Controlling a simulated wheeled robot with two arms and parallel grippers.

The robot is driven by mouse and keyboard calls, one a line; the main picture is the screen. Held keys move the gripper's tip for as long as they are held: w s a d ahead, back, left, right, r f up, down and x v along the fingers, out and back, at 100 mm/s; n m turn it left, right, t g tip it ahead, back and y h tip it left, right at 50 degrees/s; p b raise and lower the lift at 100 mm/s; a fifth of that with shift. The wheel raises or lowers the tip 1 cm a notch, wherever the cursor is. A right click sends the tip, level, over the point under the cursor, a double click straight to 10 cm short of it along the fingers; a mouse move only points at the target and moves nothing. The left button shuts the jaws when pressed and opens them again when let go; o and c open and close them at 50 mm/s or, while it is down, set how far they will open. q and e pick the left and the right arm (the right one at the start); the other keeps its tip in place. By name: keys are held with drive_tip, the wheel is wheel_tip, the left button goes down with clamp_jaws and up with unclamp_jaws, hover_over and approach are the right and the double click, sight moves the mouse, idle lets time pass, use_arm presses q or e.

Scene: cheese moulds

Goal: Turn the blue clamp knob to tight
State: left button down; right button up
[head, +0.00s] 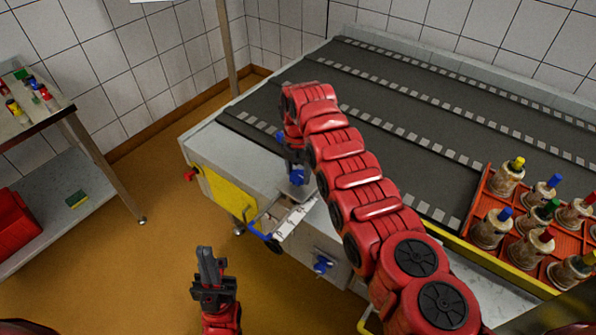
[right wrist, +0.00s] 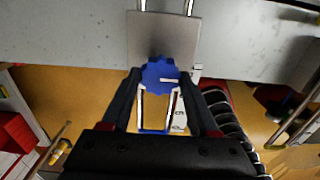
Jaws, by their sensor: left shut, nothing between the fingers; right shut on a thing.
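The blue clamp knob (right wrist: 158,72) is a scalloped disc with a white mark on it, in front of a grey metal plate (right wrist: 165,35). My right gripper (right wrist: 157,88) is shut on it, with one dark finger on each side. In the head view the knob (head: 297,177) shows below my right gripper (head: 294,163), at the near left corner of the machine; the red arm hides part of that area. I cannot tell which setting the white mark points to. My left gripper (head: 207,262) is shut and empty, above the floor and apart from the machine.
A small drawer-like ledge (head: 283,219) with a blue-edged part juts out below the knob. Another blue knob (head: 323,264) sits on the machine's front. An orange tray (head: 472,217) of moulds with coloured tops stands right. A side table (head: 40,125) is at left. Floor between is clear.

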drive_tip(key=c, duration=0.3)
drive_tip(key=shift+c, duration=0.2)
